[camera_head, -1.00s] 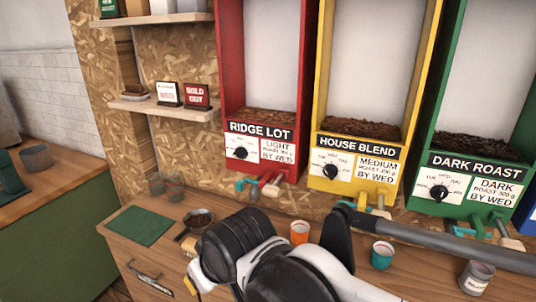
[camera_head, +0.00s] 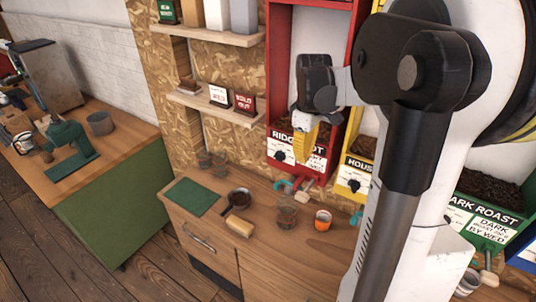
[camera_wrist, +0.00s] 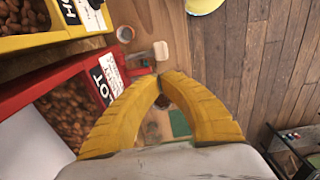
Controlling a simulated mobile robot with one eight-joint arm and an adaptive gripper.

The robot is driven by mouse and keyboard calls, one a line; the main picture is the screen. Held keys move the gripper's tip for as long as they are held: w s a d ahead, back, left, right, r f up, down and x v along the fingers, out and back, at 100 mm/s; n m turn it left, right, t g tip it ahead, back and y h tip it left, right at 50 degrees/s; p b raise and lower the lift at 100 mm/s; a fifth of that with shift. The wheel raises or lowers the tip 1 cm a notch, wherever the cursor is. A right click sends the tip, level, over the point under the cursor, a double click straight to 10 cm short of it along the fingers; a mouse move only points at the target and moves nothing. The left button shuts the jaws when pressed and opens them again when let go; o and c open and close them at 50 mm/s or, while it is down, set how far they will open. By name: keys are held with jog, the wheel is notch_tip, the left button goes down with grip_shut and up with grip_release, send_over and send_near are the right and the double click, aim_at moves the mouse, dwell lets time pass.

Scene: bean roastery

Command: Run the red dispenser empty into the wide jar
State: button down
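The red dispenser (camera_head: 282,100), labelled RIDGE LOT, is on the back wall. Its red frame (camera_wrist: 25,88) and brown beans show in the wrist view. Below its label are a teal piece (camera_head: 281,185) and a beige block (camera_head: 305,184), also visible in the wrist view (camera_wrist: 160,50). A clear glass jar (camera_head: 286,216), likely the wide jar, stands on the counter below; its contents are unclear. My gripper (camera_head: 303,158) hangs in front of the dispenser, covering part of its label. In the wrist view its yellow fingers (camera_wrist: 162,80) meet at the tips, holding nothing visible.
An orange-banded cup (camera_head: 323,221) stands right of the jar. A dark pan (camera_head: 238,199), a tan block (camera_head: 239,227), a green mat (camera_head: 192,197) and small glasses (camera_head: 205,159) are to its left. The yellow dispenser (camera_head: 352,180) adjoins the red one.

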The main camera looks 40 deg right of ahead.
aim_at(301, 192)
jog(key=shift+d, duration=0.3)
notch_tip(301, 192, down, 14)
jog(key=shift+r, duration=0.1)
dwell(0.6)
jog(key=shift+a, duration=0.1)
